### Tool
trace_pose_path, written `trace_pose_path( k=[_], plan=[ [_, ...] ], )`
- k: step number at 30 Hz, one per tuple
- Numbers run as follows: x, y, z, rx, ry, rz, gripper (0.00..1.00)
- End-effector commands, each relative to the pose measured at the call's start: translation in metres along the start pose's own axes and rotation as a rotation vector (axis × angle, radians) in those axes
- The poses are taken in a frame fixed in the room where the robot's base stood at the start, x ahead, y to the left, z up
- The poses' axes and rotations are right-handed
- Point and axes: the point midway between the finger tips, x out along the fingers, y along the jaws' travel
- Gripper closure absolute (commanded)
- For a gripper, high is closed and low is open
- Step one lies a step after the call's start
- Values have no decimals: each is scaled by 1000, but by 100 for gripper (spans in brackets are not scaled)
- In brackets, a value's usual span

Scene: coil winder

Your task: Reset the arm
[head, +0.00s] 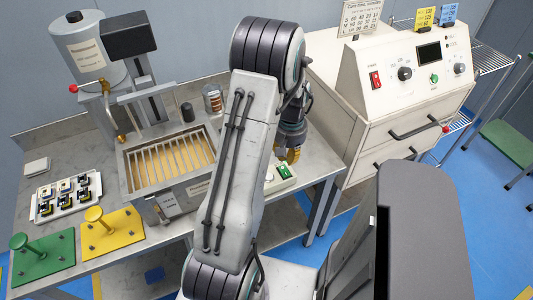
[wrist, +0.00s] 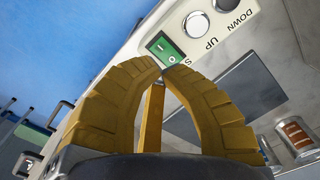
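My arm reaches up across the middle of the head view and bends down on its far side. My gripper (head: 292,155) hangs over the bench's right end, just above a white control box (head: 280,182) with a green switch, and is partly hidden by my arm. In the wrist view the yellow fingers of my gripper (wrist: 164,67) curve together until the tips nearly meet, with nothing held between them. The tips lie over the lower edge of the green rocker switch (wrist: 162,46); I cannot tell whether they touch it.
Left of my arm stand a slatted tank (head: 170,160), a silver canister machine (head: 85,50), a parts tray (head: 66,198), and green (head: 42,256) and yellow (head: 112,234) stands. A white cabinet (head: 380,95) with dials is close on the right. Blue floor shows beyond.

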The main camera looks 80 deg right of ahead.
Motion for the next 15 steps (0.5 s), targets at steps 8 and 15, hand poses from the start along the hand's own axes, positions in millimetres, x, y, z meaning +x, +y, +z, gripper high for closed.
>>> trace_pose_path(
  k=[8, 15],
  plan=[
    [0, 0, 0, 0, 0, 0, 100],
    [0, 0, 1, 23, -3, -1, 100]
  ],
)
